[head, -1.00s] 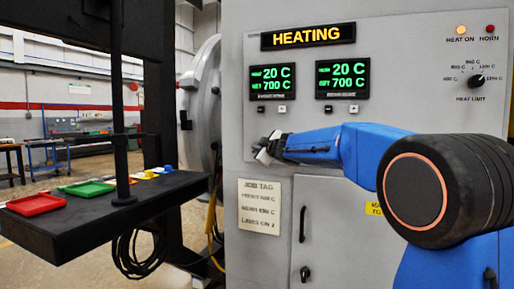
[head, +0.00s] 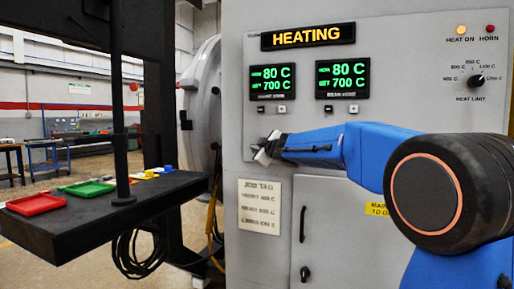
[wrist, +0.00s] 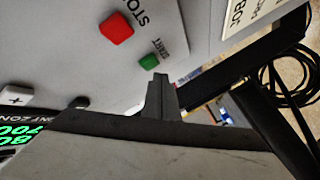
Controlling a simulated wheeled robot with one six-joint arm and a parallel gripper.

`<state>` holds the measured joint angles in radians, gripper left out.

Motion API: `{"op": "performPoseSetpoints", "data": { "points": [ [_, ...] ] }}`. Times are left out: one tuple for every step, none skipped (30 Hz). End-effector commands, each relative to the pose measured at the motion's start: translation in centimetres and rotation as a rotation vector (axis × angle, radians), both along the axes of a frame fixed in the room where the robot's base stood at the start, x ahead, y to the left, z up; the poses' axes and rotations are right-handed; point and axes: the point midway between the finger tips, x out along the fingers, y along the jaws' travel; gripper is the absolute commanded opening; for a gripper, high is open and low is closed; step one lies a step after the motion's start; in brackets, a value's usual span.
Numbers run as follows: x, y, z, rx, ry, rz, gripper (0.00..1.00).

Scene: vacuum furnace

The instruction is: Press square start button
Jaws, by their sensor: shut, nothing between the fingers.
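The green square start button (wrist: 149,62) sits on the grey panel in the wrist view, beside the word START. A larger red stop button (wrist: 116,28) is up and to its left. My gripper (wrist: 160,78) is shut and empty, its tips just below the green button in the picture. The tips look apart from the button, but the depth of the gap is hard to tell. In the head view my gripper (head: 262,151) is in front of the lower left of the cabinet panel, and both buttons are hidden there.
The sign (head: 307,36) reads HEATING with two displays (head: 343,78) at 80 C below it. The HEAT ON lamp (head: 461,30) is lit. A job tag (head: 260,206) is below my gripper. A dark table (head: 100,226) with red and green trays is at left.

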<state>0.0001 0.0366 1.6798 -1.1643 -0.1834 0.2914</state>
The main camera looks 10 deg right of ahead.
Motion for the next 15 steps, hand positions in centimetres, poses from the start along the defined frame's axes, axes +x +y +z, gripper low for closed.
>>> {"op": "performPoseSetpoints", "data": {
  "points": [
    [0.0,0.0,0.0,0.000,0.000,0.000,0.00],
    [0.0,0.0,0.0,0.000,0.000,0.000,0.00],
    [0.0,0.0,0.0,0.000,0.000,0.000,0.00],
    [0.0,0.0,0.0,0.000,0.000,0.000,0.00],
    [0.0,0.0,0.0,0.000,0.000,0.000,0.00],
    [0.0,0.0,0.0,0.000,0.000,0.000,0.00],
    [0.0,0.0,0.0,0.000,0.000,0.000,0.00],
    [-0.1,0.1,0.0,0.000,-0.001,0.001,0.00],
    [-0.2,0.2,0.0,0.000,-0.001,0.001,0.00],
    [-0.3,0.3,0.0,0.000,-0.001,0.001,0.00],
    [-0.5,0.4,0.0,0.000,-0.001,0.001,0.00],
    [-0.8,0.7,0.1,0.000,-0.001,0.002,0.00],
    [-1.0,0.8,0.1,0.000,-0.001,0.002,0.00],
    [-1.2,0.9,0.1,0.002,-0.002,0.002,0.00],
    [-1.5,1.1,0.1,0.000,-0.002,0.002,0.00]
  ]
}}
